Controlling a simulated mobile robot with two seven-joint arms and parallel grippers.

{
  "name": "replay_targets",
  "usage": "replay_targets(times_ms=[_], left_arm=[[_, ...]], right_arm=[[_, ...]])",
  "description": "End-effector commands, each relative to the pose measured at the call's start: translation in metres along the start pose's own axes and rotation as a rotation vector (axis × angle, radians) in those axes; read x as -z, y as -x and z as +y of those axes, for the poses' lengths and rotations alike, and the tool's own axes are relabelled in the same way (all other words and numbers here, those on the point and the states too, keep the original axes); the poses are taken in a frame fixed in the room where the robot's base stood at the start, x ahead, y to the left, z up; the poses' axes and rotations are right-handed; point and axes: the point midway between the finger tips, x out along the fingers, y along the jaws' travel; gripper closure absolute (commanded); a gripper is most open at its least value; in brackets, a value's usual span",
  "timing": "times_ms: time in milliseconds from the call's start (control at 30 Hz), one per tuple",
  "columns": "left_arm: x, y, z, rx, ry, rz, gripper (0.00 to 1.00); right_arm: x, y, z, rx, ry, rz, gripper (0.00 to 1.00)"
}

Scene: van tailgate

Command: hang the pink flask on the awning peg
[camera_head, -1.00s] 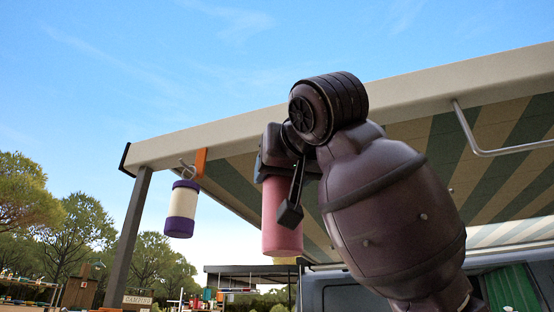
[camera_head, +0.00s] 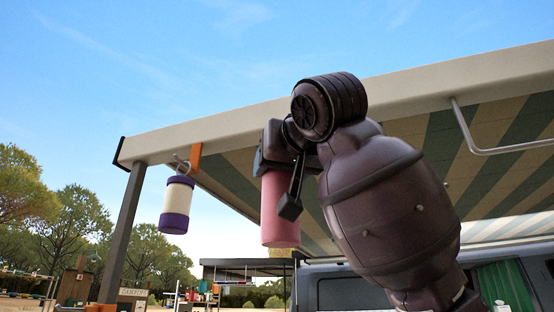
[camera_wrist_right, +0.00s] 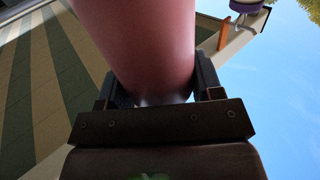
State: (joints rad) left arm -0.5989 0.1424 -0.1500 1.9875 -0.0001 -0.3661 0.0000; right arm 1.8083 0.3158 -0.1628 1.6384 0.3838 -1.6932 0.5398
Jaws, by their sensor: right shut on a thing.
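The pink flask (camera_head: 279,212) hangs upright below my right gripper (camera_head: 268,165), just under the awning's front beam. In the right wrist view my right gripper (camera_wrist_right: 155,100) is shut on the pink flask (camera_wrist_right: 140,40), with a finger on each side. Its top end is hidden by the gripper and wrist in the head view. A purple and white flask (camera_head: 176,204) hangs to the left from a hook by an orange bracket (camera_head: 195,157) on the beam. Whether that bracket is the awning peg, I cannot tell; no other peg is visible. My left gripper is not in view.
The awning beam (camera_head: 230,129) slopes up to the right over the striped canopy (camera_head: 420,180). A dark post (camera_head: 124,235) holds its left end. A metal rail (camera_head: 490,152) hangs at the right. The van (camera_head: 350,290) stands below. Open air lies between the flasks.

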Motion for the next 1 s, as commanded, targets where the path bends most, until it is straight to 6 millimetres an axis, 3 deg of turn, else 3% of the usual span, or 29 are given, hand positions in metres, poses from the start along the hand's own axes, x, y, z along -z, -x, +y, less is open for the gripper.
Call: replay_targets(times_ms=[1000], left_arm=[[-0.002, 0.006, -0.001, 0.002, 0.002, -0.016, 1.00]], right_arm=[[-0.009, -0.035, 0.028, 0.000, 0.000, 0.001, 0.71]])
